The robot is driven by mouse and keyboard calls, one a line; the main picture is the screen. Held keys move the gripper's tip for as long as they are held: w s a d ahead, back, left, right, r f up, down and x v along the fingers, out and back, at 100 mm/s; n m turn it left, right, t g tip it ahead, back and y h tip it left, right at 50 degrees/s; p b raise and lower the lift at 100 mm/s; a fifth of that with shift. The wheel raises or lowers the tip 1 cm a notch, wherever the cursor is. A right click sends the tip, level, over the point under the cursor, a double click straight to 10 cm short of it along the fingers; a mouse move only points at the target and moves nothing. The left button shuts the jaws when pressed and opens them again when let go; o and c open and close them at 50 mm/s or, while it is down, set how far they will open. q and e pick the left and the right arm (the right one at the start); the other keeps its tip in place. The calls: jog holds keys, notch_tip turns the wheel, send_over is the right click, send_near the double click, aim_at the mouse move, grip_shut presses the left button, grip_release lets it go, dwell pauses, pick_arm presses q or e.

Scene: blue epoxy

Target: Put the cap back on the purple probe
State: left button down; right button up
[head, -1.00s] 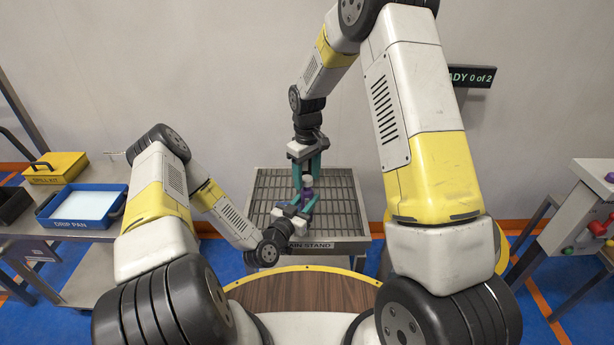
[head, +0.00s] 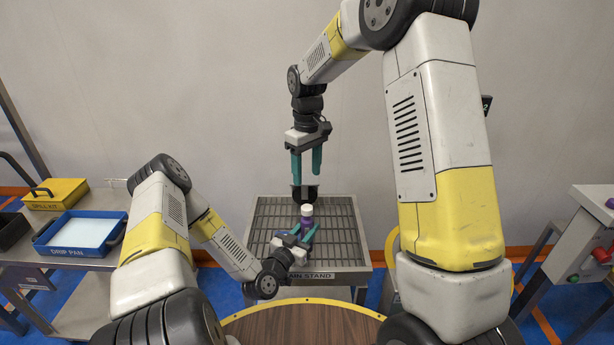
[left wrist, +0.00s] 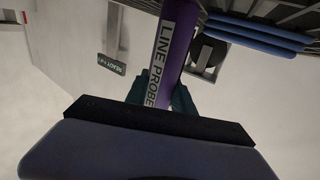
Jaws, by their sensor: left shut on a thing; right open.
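The purple probe (head: 307,223) stands roughly upright above the drain stand. My left gripper (head: 304,236) is shut on it from the lower left. In the left wrist view the purple probe (left wrist: 178,45), with its white LINE PROBE label, runs up between the fingers (left wrist: 160,98). A white piece (head: 307,210) tops the probe in the head view; I cannot tell whether it is the cap. My right gripper (head: 306,168) points down, open, above the probe and apart from it. A black piece (head: 305,193) shows just below its fingers; I cannot tell whether it touches them.
The drain stand (head: 345,268) has a slatted top, mostly bare. On the left, a cart holds a blue drip pan (head: 80,251) and a yellow spill kit (head: 55,193). A grey console (head: 590,240) stands at the right. Blue bars (left wrist: 255,36) show in the left wrist view.

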aim_at(304, 233)
pick_arm(q)
jog(key=c, duration=1)
grip_release()
jog(key=shift+s+a, duration=0.1)
jog(key=v, duration=0.7)
jog(key=shift+s+a, duration=0.15)
jog(key=shift+s, duration=0.1)
